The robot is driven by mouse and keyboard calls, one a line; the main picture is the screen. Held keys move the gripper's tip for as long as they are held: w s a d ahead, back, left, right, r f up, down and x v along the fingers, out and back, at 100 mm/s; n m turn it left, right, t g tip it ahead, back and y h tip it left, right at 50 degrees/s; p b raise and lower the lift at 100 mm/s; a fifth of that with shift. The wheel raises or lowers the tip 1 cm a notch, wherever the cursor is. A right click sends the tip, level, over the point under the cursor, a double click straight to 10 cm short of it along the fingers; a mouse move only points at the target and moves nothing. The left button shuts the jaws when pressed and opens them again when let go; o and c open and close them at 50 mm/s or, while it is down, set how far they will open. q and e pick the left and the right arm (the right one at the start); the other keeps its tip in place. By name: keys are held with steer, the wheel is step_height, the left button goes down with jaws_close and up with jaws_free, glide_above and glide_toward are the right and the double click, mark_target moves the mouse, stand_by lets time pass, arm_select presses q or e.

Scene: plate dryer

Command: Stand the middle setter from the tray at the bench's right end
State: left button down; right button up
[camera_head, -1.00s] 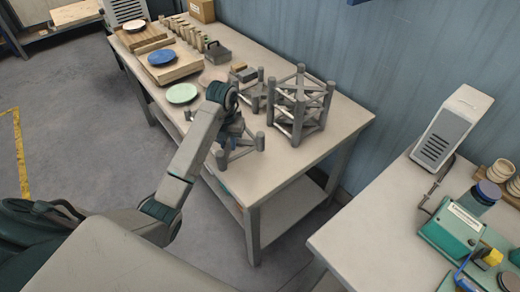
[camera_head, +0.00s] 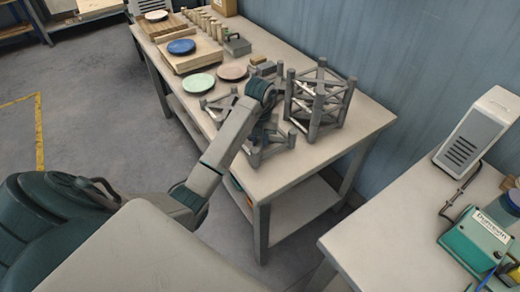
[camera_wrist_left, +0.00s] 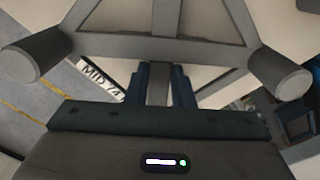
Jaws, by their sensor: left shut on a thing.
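A low grey setter frame with round posts (camera_head: 284,136) is at the front right part of the bench (camera_head: 345,150). My left gripper (camera_head: 258,140) reaches down to it; the wrist mostly hides the fingers. In the left wrist view, its dark blue fingers (camera_wrist_left: 160,88) are shut on a strut of the grey setter (camera_wrist_left: 160,48), with round post ends on both sides. Whether the setter touches the bench is unclear. A taller stacked grey frame (camera_head: 318,98) stands right behind it. Another low grey frame (camera_head: 216,108) lies to the left, partly behind my arm. My right gripper is not in view.
A green plate (camera_head: 199,83), a pink plate (camera_head: 232,71) and a blue plate (camera_head: 181,47) lie farther left along the bench. A white label reading MID (camera_wrist_left: 100,78) shows in the wrist view. The bench's right end is bare. A second table (camera_head: 370,240) stands right.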

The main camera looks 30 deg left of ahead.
mark_target(260, 143)
arm_select(q)
steer(key=shift+f+b, duration=0.5)
steer(key=shift+f, duration=0.9)
steer(key=shift+f, duration=0.15)
steer(key=c, duration=1.3)
jaws_free()
steer(key=shift+o, duration=0.2)
step_height(260, 143, up, 12)
steer(key=p, duration=1.1)
steer(key=shift+r, duration=0.2)
